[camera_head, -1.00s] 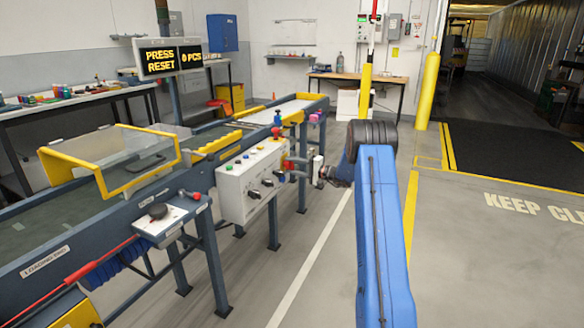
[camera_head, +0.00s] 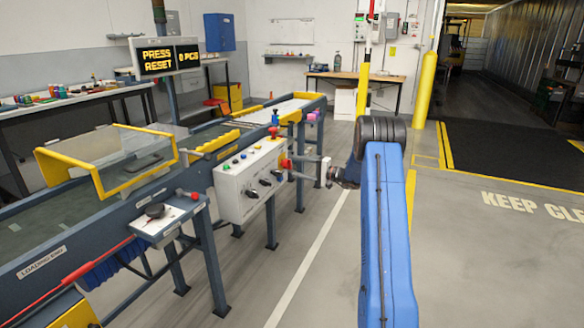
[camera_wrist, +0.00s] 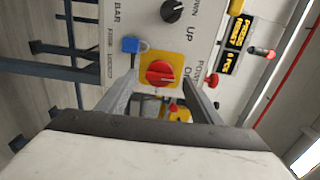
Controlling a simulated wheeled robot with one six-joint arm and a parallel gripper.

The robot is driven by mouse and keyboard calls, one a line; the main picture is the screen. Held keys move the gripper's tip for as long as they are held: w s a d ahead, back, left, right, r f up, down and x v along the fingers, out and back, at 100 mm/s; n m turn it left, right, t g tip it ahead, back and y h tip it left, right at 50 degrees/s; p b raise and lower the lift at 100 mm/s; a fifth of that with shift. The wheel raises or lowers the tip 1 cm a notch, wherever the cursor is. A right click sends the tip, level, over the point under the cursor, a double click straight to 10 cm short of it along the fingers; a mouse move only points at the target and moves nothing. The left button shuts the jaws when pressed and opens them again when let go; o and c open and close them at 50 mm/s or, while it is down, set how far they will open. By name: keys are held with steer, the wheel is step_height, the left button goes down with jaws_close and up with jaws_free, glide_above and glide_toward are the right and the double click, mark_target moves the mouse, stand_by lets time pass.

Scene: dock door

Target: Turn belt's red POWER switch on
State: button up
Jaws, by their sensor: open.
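The red POWER switch (camera_wrist: 160,73) is a round knob on a yellow square plate (camera_wrist: 147,57) on the white control box. In the wrist view it lies between my open gripper's (camera_wrist: 160,84) two fingers, which hold nothing. The knob's pointing direction is hard to read. In the head view my gripper (camera_head: 303,169) reaches leftward at the right end of the control box (camera_head: 235,192), close to the red switch (camera_head: 286,164). I cannot tell whether the fingers touch the knob.
A blue padlock-like piece (camera_wrist: 130,45) sits beside the yellow plate, close to one finger. A black knob (camera_wrist: 172,11) is further along the panel. The display (camera_head: 168,57) reads PRESS RESET, 0 PCS. Bare floor (camera_head: 320,260) lies right of the belt's legs.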

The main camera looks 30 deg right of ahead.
steer(key=v, duration=1.2)
steer(key=shift+s, duration=0.25)
steer(key=shift+d+f, duration=0.1)
steer(key=shift+d, duration=0.1)
steer(key=s+a+r+n+g, duration=0.25)
steer(key=s+a+r, duration=0.2)
steer(key=a, duration=0.45)
steer(key=s+a+r+n+g, duration=0.1)
steer(key=s+a+r+g, duration=0.3)
steer(key=a, duration=0.5)
steer(key=s+a+r+n+g, duration=0.1)
steer(key=s+a+r+g, duration=0.15)
steer(key=s+a, duration=0.45)
steer(key=s+a+r+n+g+h, duration=0.2)
steer(key=s+a+n+h, duration=0.1)
steer(key=s+a, duration=0.95)
steer(key=s+d+f+n+t+h, duration=0.1)
steer(key=s+h, duration=0.7)
steer(key=s, duration=1.9)
step_height(320, 180, down, 2)
steer(key=shift+s+f+n+t, duration=0.2)
steer(key=shift+n+t, duration=0.1)
steer(key=shift+n, duration=0.55)
